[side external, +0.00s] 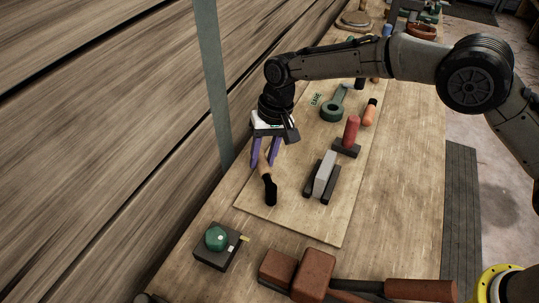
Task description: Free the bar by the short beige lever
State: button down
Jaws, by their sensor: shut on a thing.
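My gripper (265,153), with purple fingers, points down at the left side of the pale board. It is shut on a short beige piece with a black end (270,190), which matches the short beige lever. Its beige part shows between and just below the fingertips; its upper end is hidden. I cannot tell whether it touches the board. A light grey bar (324,174) sits in a dark holder (333,190) to the right of my gripper, apart from it. A red upright handle (351,131) on a dark base (346,149) stands just behind the bar.
An orange piece with a black end (369,115) and a green ringed tool (333,108) lie farther back on the board (290,222). A dark box with a green dome (216,238) and a brown mallet (312,272) are in front. A grey post (211,80) stands at left.

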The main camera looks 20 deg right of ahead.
jog(key=shift+a+n, duration=0.35)
jog(key=shift+n, duration=0.15)
jog(key=shift+a+r, duration=0.1)
jog(key=c, duration=0.5)
grip_release()
jog(key=d+r, duration=0.1)
jog(key=r, duration=0.3)
jog(key=d+r, duration=0.1)
jog(key=r, duration=0.8)
jog(key=shift+d+r, duration=0.25)
jog(key=shift+d, duration=0.15)
